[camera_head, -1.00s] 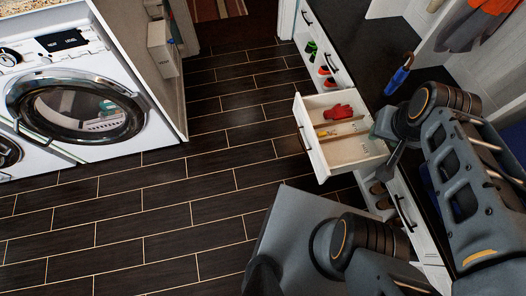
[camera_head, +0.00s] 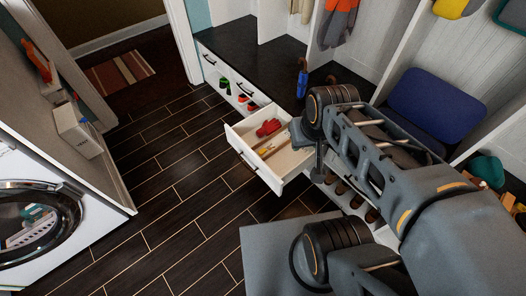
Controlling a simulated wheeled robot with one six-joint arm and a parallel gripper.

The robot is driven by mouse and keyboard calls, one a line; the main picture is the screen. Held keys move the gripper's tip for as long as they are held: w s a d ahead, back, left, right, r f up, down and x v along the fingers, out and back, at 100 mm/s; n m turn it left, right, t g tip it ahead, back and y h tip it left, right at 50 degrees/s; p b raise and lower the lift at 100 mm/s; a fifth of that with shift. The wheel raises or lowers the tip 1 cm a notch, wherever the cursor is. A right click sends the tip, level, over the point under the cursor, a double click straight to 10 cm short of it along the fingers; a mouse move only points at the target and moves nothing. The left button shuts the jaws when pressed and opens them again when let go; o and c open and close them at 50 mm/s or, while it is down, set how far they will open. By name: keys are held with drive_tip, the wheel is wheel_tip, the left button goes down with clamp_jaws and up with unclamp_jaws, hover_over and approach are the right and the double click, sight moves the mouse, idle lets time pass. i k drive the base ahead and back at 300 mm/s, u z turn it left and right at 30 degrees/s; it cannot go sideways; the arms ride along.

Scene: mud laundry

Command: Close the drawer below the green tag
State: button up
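A white drawer (camera_head: 250,167) stands pulled out of the low bench in the middle of the view. Inside it lie red gloves (camera_head: 268,127), something yellow (camera_head: 265,150) and a light divider. Its front faces the lower left and bears a dark handle (camera_head: 243,158). My gripper (camera_head: 318,168) points down by the drawer's right rear side; whether it touches the drawer I cannot tell. Its fingers are small and dark, and their opening cannot be made out. I cannot make out a green tag; my arm hides part of the bench behind the drawer.
Shut drawers (camera_head: 227,73) with dark handles lie farther along the bench, above cubbies with shoes (camera_head: 224,85). A blue umbrella (camera_head: 302,78) and a blue cushion (camera_head: 435,108) are on the bench. A washer (camera_head: 30,225) stands at left. The dark tile floor (camera_head: 170,175) between is clear.

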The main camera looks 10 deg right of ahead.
sight(281, 165)
drive_tip(key=z, duration=0.05)
drive_tip(key=i, duration=0.65)
drive_tip(key=u, duration=0.5)
drive_tip(key=k, duration=0.35)
drive_tip(key=u, duration=1)
drive_tip(key=i, duration=0.2)
drive_tip(key=u, duration=0.8)
